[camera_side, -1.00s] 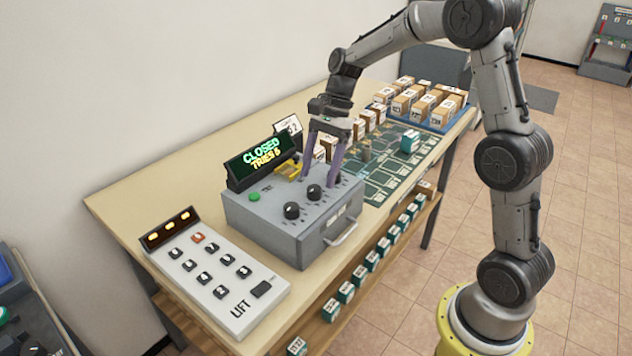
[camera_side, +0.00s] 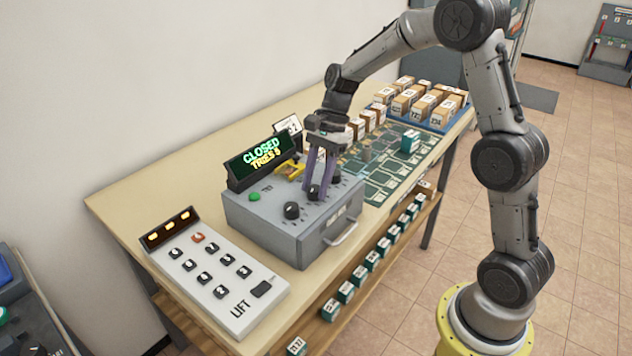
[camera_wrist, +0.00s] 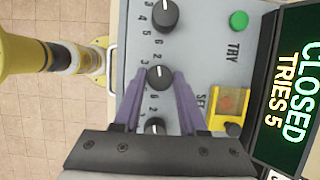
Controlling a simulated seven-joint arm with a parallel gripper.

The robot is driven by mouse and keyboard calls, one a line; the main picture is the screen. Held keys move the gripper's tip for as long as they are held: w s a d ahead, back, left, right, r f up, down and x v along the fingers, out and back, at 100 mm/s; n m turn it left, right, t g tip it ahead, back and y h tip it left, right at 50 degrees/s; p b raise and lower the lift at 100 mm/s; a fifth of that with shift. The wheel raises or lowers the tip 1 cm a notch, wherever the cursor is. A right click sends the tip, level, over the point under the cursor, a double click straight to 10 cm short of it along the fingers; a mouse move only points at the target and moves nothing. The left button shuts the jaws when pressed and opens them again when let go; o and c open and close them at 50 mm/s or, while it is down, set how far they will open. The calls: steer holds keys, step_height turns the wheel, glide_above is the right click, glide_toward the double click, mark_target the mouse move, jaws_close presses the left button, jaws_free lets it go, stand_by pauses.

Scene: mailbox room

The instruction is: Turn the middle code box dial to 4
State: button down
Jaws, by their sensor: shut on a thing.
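The grey code box (camera_side: 262,219) stands on the table with a row of black dials on its top. The middle dial (camera_wrist: 160,77) is between my gripper's purple fingers in the wrist view, with a white pointer mark and numbers around it. My gripper (camera_side: 318,190) points down at the box and is shut on this dial. One outer dial (camera_side: 292,210) is free at the left of the gripper; the other (camera_wrist: 155,127) is partly hidden by the gripper in the wrist view. The display (camera_side: 262,161) reads CLOSED, TRIES 5. The number at the middle dial's pointer is too small to read surely.
A green TRY button (camera_wrist: 238,20) and a yellow bracket (camera_wrist: 230,108) sit on the box beside the dials. A LIFT keypad (camera_side: 215,270) lies to the left. A green sorting mat (camera_side: 385,175) and a tray of parcels (camera_side: 432,122) are to the right.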

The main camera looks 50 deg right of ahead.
steer(key=shift+n, duration=0.3)
steer(key=n+g, duration=0.1)
steer(key=n, duration=0.1)
steer(key=shift+w+n, duration=0.15)
steer(key=shift+n, duration=0.25)
steer(key=n+g, duration=0.1)
steer(key=n, duration=0.1)
steer(key=n+h, duration=0.1)
steer(key=n, duration=0.1)
steer(key=shift+w+a+n+g, duration=0.1)
steer(key=shift+n+g, duration=0.2)
steer(key=shift+g, duration=0.1)
steer(key=n+g+h, duration=0.1)
steer(key=n, duration=0.2)
steer(key=shift+n, duration=0.3)
steer(key=shift+w+a+n+g+h, duration=0.15)
steer(key=shift+n+h, duration=0.25)
steer(key=shift+n, duration=0.65)
steer(key=shift+s+n+g+h, duration=0.15)
steer(key=shift+n+h, duration=0.25)
steer(key=shift+n, duration=0.65)
steer(key=shift+w, duration=0.1)
steer(key=shift+c, duration=2.3)
jaws_free()
